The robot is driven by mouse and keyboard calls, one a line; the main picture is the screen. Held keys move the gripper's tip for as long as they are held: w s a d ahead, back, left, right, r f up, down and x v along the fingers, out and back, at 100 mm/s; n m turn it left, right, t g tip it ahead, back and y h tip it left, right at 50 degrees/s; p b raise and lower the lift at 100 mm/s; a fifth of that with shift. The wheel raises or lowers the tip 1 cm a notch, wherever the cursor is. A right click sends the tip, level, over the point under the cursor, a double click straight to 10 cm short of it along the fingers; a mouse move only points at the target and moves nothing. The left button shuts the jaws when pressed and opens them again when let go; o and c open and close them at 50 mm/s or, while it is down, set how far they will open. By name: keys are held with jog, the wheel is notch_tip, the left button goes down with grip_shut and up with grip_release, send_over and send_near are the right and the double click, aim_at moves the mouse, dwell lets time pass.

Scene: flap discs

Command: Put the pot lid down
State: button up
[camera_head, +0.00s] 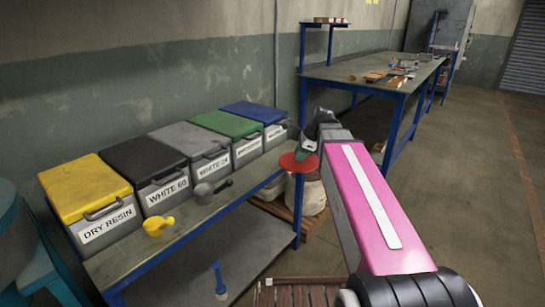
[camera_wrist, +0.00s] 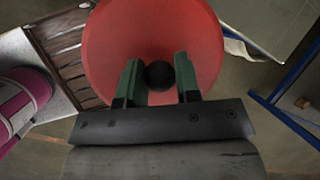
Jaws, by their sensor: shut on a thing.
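The pot lid (camera_wrist: 155,35) is a round red disc with a black knob (camera_wrist: 160,75) at its middle. My gripper (camera_wrist: 160,82) is shut on the knob, with one green finger on each side of it. In the head view the red lid (camera_head: 299,162) is held up in the air near the right end of the bench with the bins, below my gripper (camera_head: 305,146). The lid hides part of what lies beneath it. No pot is clearly in view.
A blue-framed bench (camera_head: 185,236) carries several labelled bins, a yellow scoop (camera_head: 158,226) and a grey scoop (camera_head: 211,191). Sacks (camera_head: 312,196) stand on a pallet (camera_head: 283,212) beyond it. A long worktable (camera_head: 350,72) stands behind. Open floor (camera_head: 480,200) lies on the right.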

jog(key=w+a, duration=0.2)
jog(key=a, duration=0.1)
jog(key=w+a, duration=0.2)
jog(key=a, duration=0.2)
jog(key=w+a, duration=0.2)
jog(key=a, duration=0.1)
jog(key=shift+a, duration=0.3)
jog(key=shift+s+f, duration=0.1)
jog(key=shift+f, duration=1.65)
jog(key=shift+f, duration=0.15)
jog(key=o, duration=1)
jog(key=shift+c, duration=0.2)
jog(key=v, duration=1.2)
jog(key=shift+s, duration=0.1)
